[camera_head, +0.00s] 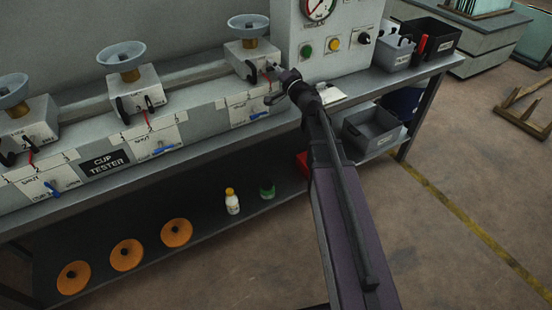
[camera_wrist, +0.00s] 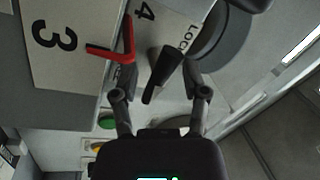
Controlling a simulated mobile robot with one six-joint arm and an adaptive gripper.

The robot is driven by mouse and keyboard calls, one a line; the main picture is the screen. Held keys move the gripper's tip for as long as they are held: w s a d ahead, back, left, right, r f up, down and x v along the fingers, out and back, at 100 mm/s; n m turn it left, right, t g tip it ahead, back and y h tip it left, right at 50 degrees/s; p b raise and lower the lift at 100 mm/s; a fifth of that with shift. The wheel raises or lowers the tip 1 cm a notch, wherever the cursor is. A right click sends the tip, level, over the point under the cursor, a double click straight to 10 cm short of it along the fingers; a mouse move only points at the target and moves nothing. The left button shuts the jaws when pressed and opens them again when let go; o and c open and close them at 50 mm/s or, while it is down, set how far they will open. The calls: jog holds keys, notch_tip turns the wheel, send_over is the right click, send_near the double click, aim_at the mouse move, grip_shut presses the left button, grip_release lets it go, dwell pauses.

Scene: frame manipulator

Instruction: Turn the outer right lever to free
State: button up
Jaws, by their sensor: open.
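My gripper (camera_head: 277,82) is at the front of the rightmost cup station (camera_head: 252,58) in the head view. In the wrist view my gripper (camera_wrist: 158,82) is open, with one finger on each side of a black lever (camera_wrist: 162,70). The lever lies beside a label reading "Lock" and next to a dark round part (camera_wrist: 222,38). I cannot tell whether a finger touches it. A red lever (camera_wrist: 112,51) is close to the left finger, between the printed 3 and 4. In the head view my gripper partly hides this station's levers.
Other cup stations with levers stand left along the bench (camera_head: 200,136). A panel (camera_head: 320,45) with a gauge and buttons rises behind my gripper. Grey bins (camera_head: 395,52) are at the right. Bottles and orange discs (camera_head: 126,255) are on the lower shelf. The floor at right is mostly clear.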

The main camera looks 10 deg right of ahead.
jog(key=n, duration=0.3)
jog(key=n+g+y+p, duration=0.1)
jog(key=n, duration=0.3)
jog(key=shift+a+r, duration=0.1)
jog(key=shift+r, duration=0.1)
jog(key=n+p, duration=0.1)
jog(key=n, duration=0.2)
jog(key=n+g+p, duration=0.1)
jog(key=n, duration=0.2)
jog(key=shift+a+g, duration=0.1)
jog(key=shift+g, duration=0.2)
jog(key=v, duration=1.4)
jog(key=s+a+f+g+b, duration=0.2)
jog(key=a+f+g+b, duration=0.1)
jog(key=f, duration=0.5)
jog(key=s+a+f+g+b, duration=0.2)
jog(key=a+f+g+b, duration=0.1)
jog(key=f+b, duration=0.3)
jog(key=s+a+f+g+b, duration=0.2)
jog(key=a+f+b, duration=0.1)
jog(key=f, duration=0.7)
jog(key=shift+a+f+g+h+b, duration=0.3)
jog(key=shift+a+f+g+b, duration=0.1)
jog(key=shift+b, duration=0.4)
jog(key=shift+d+r, duration=0.1)
